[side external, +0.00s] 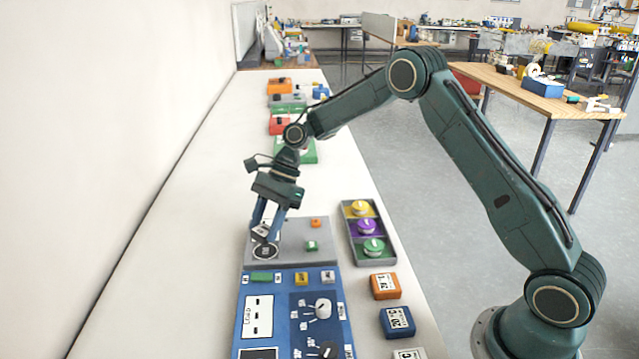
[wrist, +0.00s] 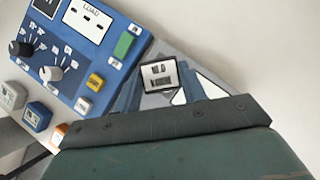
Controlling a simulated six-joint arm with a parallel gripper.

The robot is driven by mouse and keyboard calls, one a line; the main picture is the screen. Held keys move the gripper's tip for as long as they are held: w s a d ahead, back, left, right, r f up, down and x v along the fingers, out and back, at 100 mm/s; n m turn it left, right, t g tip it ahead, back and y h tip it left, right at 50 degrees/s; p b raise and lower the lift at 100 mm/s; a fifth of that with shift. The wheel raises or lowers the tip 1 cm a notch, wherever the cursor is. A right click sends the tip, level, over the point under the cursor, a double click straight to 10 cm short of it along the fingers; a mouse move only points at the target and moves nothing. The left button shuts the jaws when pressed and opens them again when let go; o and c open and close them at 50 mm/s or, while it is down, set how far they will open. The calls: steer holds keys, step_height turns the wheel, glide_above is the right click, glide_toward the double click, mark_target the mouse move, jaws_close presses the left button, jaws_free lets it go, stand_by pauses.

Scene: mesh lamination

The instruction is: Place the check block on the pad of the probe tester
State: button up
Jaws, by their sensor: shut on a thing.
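My gripper (side external: 265,226) is shut on a small block with a dark-printed white label, which I take as the check block (side external: 261,231). In the wrist view the block (wrist: 159,76) sits between the two blue fingers, label facing the camera. The block is tilted and held just above a round, dark-ringed pad (side external: 266,253) on a grey plate (side external: 318,261), which looks like the probe tester. I cannot tell whether the block touches the pad. In the wrist view the block and fingers hide the pad.
A blue panel (side external: 274,340) with knobs and a LOAD label adjoins the plate in front. Small orange (side external: 316,223) and green (side external: 311,245) parts sit on the plate. A tray (side external: 351,232) of coloured round pieces and several labelled blocks (side external: 385,286) lie right. The bench's left side is clear.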

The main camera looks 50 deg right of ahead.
steer(key=shift+f, duration=1.85)
steer(key=shift+f, duration=0.1)
steer(key=o, duration=1)
steer(key=v, duration=1.2)
